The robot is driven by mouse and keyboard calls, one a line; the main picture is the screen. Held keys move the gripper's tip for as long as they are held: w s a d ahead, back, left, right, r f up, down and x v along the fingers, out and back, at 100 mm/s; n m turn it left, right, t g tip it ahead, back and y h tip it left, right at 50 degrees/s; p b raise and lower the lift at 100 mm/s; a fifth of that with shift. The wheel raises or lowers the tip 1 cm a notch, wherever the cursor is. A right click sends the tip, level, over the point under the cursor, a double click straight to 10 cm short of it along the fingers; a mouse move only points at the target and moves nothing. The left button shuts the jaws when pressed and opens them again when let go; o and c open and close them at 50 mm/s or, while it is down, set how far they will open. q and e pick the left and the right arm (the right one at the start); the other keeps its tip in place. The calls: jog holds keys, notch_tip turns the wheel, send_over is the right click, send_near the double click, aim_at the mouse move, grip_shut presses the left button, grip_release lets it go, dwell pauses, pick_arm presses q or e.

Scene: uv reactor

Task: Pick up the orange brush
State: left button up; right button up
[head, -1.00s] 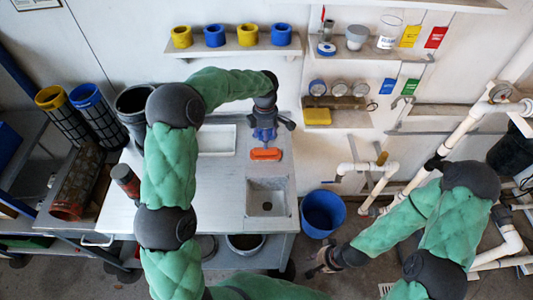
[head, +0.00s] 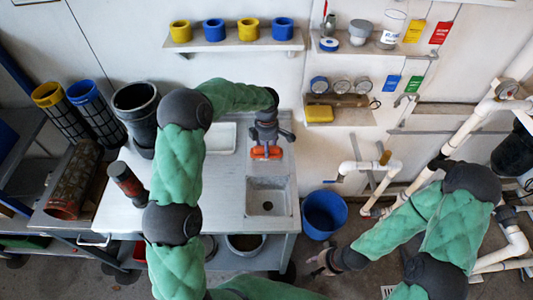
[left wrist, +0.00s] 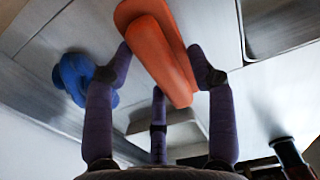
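The orange brush (head: 266,154) lies on the pale workbench, behind the small sink. In the left wrist view the orange brush (left wrist: 158,50) is long and runs between my fingers. My left gripper (head: 266,146) is over the brush from above, with its fingers spread on both sides of it. In the left wrist view the left gripper (left wrist: 163,68) looks open, its fingertips close to the brush's sides; whether they touch it is unclear. My right gripper (head: 322,264) is low at the right of the bench, away from the brush, and looks open and empty.
A blue object (left wrist: 74,76) lies on the bench close to the brush. The sink (head: 267,196) and a white tray (head: 220,138) are nearby. A dark red-banded cylinder (head: 127,182) stands on the left. A blue bucket (head: 324,212) stands right of the bench.

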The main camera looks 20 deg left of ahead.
pick_arm(q)
grip_shut()
jog(key=shift+r, duration=0.15)
jog(key=shift+r, duration=0.25)
notch_tip(320, 180, up, 3)
jog(key=shift+s+a+r+p, duration=0.1)
jog(key=shift+s+a+p, duration=0.05)
jog(key=shift+p, duration=0.7)
jog(key=s+a+r+p, duration=0.3)
jog(key=s+a+r, duration=0.3)
jog(key=s+r, duration=0.3)
jog(key=s, duration=0.3)
jog(key=shift+a, duration=0.2)
